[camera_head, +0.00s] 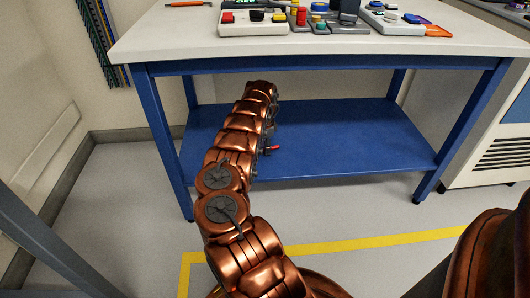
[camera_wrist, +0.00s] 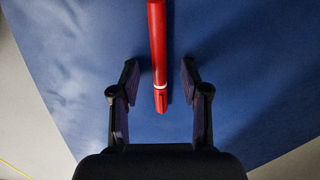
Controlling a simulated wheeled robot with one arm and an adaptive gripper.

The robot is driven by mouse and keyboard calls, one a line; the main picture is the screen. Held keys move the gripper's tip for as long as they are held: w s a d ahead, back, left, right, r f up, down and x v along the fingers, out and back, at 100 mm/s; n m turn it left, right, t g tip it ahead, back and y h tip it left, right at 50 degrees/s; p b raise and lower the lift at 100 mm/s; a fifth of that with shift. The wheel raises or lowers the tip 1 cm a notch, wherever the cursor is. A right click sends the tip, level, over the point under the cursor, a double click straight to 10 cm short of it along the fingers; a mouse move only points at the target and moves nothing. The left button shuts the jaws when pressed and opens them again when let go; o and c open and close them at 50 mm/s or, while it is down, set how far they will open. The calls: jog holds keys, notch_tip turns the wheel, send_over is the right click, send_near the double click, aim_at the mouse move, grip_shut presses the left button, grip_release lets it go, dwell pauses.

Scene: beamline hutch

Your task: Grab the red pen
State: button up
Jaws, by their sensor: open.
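The red pen (camera_wrist: 158,45) lies on the blue lower shelf (camera_wrist: 95,60) of the table. In the wrist view it runs from the top edge down to between my fingertips, with a pale ring near its lower end. My gripper (camera_wrist: 160,80) is open, one finger on each side of the pen's end, with gaps on both sides. I cannot tell how far above the shelf the fingers are. In the head view a small part of the red pen (camera_head: 273,148) shows beside my arm, over the blue shelf (camera_head: 340,140); my arm hides the gripper there.
The white tabletop (camera_head: 190,35) is above the shelf, carrying several control boxes and an orange pen-like item (camera_head: 188,4). Blue table legs (camera_head: 160,130) stand at the corners. The shelf to the right is clear. A grey cabinet (camera_head: 500,150) stands at right.

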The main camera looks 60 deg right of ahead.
grip_shut()
jog(key=shift+r, duration=0.15)
